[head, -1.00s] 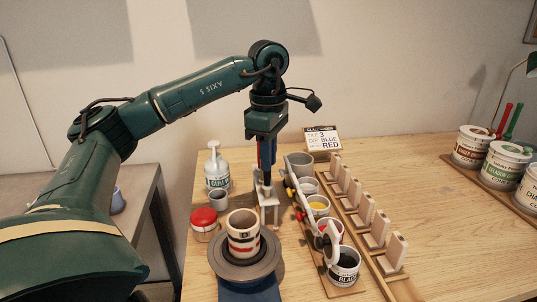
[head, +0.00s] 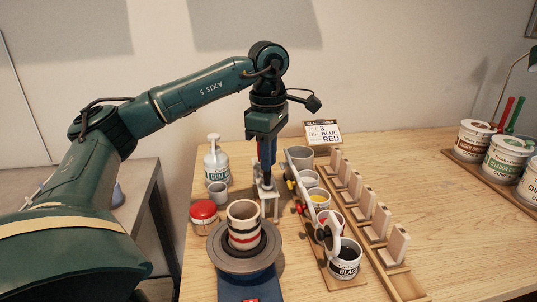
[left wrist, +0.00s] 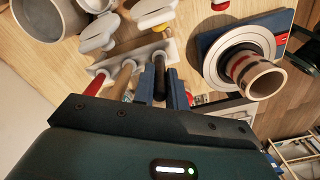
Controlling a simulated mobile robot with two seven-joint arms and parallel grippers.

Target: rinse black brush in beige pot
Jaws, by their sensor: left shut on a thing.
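My left gripper (head: 265,178) points straight down at the brush stand (head: 268,205). In the left wrist view, its blue fingers (left wrist: 164,88) are shut around the black brush (left wrist: 159,70), whose handle stands upright at the pale stand (left wrist: 128,60). A red and a wood-coloured handle stand beside it. The bristles are hidden. A plain grey-beige pot (head: 299,155) stands at the back end of the jar row. A cream pot with dark and red stripes (head: 243,222) sits on the round grey wheel (head: 225,262), left of the jars. My right gripper is not in view.
A pump bottle (head: 216,165), small cup (head: 217,194) and red-lidded jar (head: 204,217) stand left.

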